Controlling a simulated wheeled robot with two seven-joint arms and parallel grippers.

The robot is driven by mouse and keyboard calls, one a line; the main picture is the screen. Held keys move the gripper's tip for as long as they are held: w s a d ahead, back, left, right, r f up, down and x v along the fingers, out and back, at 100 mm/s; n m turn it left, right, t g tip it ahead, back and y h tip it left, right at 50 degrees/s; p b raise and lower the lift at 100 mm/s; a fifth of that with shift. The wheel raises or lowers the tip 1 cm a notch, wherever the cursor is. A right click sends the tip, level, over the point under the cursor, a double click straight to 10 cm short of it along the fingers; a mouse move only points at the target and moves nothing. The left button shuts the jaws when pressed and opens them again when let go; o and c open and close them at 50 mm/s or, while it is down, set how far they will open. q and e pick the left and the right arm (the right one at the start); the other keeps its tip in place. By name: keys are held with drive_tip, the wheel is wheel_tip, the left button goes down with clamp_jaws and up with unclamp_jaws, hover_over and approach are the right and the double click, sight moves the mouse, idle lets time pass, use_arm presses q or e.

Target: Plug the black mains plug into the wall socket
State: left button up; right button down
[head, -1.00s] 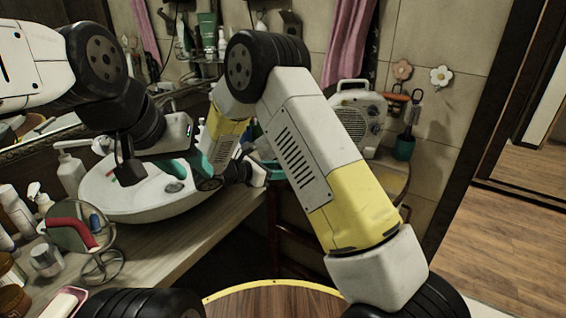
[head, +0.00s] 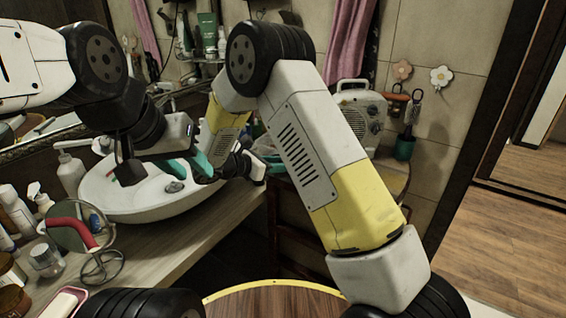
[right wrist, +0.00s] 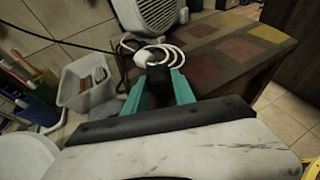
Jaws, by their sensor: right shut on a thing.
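In the right wrist view, my right gripper (right wrist: 158,92) is shut on a dark object between its teal fingers, which looks like the black mains plug (right wrist: 158,84). A white piece with a looped white cord (right wrist: 150,57) shows just beyond the fingertips; I cannot tell whether it touches the plug. In the head view, my right gripper is mostly hidden behind my right arm, near the basin's right end. I cannot make out the wall socket in either view.
The white basin (head: 135,196) stands on a wooden counter, with bottles and a round mirror (head: 72,234) at left. A white heater (head: 356,112) stands beyond my right arm. In the right wrist view, a clear bin (right wrist: 87,84) is left of the gripper and a patchwork-topped surface (right wrist: 225,45) right.

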drive_tip(key=shift+r, duration=2.5)
drive_tip(key=shift+s+d+r+n+t+y, duration=0.1)
drive_tip(key=shift+s+d+n+t+y, duration=0.3)
drive_tip(key=shift+d+n+t+y, duration=0.7)
drive_tip(key=shift+s+d+r+n+t+y, duration=0.1)
drive_tip(key=shift+s+d+n+t+y, duration=0.5)
drive_tip(key=shift+n+y, duration=0.9)
drive_tip(key=shift+s+d+r+n+t+y, duration=0.15)
drive_tip(key=shift+d+n+t+y, duration=0.3)
drive_tip(key=shift+n+t+y, duration=0.75)
drive_tip(key=shift+f, duration=0.1)
